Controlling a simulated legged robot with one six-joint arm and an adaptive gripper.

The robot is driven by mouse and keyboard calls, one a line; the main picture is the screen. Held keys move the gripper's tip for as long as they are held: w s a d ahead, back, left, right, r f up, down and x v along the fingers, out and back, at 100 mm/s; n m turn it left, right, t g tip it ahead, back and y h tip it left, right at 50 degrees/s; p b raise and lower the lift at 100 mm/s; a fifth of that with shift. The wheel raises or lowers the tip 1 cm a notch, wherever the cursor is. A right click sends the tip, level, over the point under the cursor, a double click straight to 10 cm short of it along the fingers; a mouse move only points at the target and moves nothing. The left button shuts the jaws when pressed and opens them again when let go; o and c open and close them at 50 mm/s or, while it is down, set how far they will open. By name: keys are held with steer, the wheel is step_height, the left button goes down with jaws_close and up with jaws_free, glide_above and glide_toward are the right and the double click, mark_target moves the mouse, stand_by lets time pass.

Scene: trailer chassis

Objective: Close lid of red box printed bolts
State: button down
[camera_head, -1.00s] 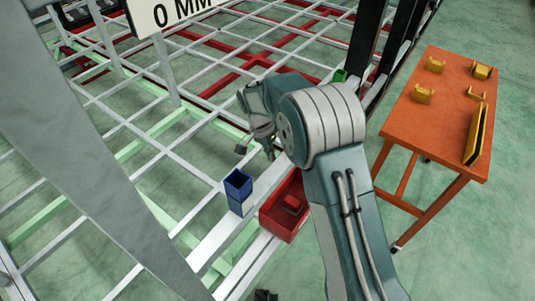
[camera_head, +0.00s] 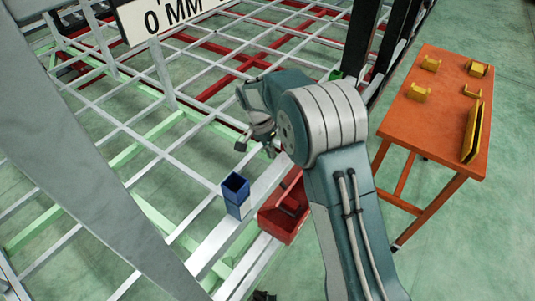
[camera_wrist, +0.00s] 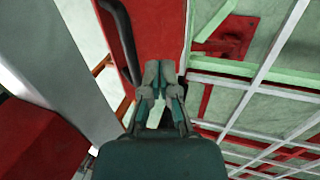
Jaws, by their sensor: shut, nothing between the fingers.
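The red box (camera_head: 283,222) stands on the grey frame beam in the head view, partly behind my arm. Its front part is open from above, with something dark inside that I cannot make out. In the wrist view a red panel (camera_wrist: 150,25) with a dark handle-like bar (camera_wrist: 122,40) lies just beyond my gripper (camera_wrist: 160,68); it looks like the lid, but no print is readable. The fingers are shut and empty, overlapping the panel's lower edge; I cannot tell whether they touch it.
A blue box (camera_head: 236,195) stands left of the red box. An orange table (camera_head: 440,110) with several yellow parts stands at the right. The chassis lattice fills the left and middle. A sign (camera_head: 165,20) stands at the back, and a grey slanted panel (camera_head: 80,140) blocks the left.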

steer(key=s+d+r+v, duration=0.1)
steer(key=s+v, duration=0.1)
steer(key=v, duration=0.8)
steer(key=s+a+f+n+t+h, duration=0.2)
steer(key=a+f+n+t+h, duration=0.4)
steer(key=a+f+h, duration=0.4)
steer(key=d+f, duration=0.3)
steer(key=d, duration=1)
steer(key=shift+w+h, duration=0.4)
steer(key=shift+w, duration=0.1)
steer(key=shift+f, duration=0.1)
